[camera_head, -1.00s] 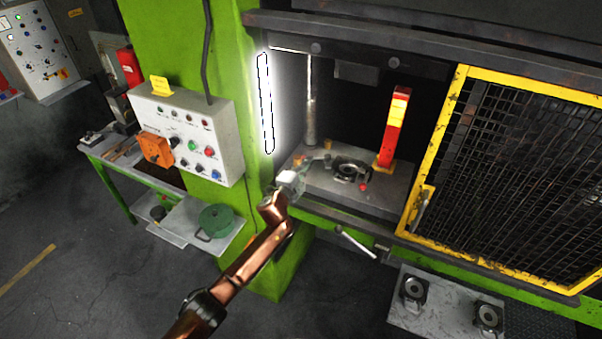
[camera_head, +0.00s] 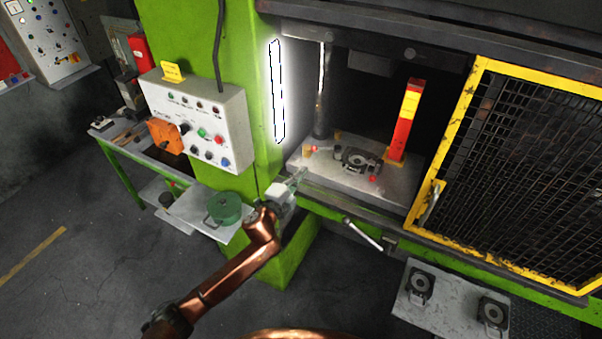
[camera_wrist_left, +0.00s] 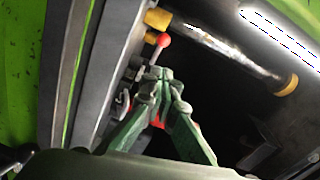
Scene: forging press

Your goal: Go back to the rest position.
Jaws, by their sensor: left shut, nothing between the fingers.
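My left gripper (camera_head: 298,178) is at the front left edge of the press opening, in front of the press bed (camera_head: 390,187). In the left wrist view its green fingers (camera_wrist_left: 164,76) are closed together with nothing between them. My left arm is copper coloured and comes in from the bottom left. My right gripper is not in these views.
The press bed carries a black fixture (camera_head: 357,160) and a red and yellow post (camera_head: 405,120). A yellow-framed mesh guard (camera_head: 520,160) is at right. A control box (camera_head: 200,122) hangs on the green column. A shelf (camera_head: 185,215) holds a green pot (camera_head: 224,208).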

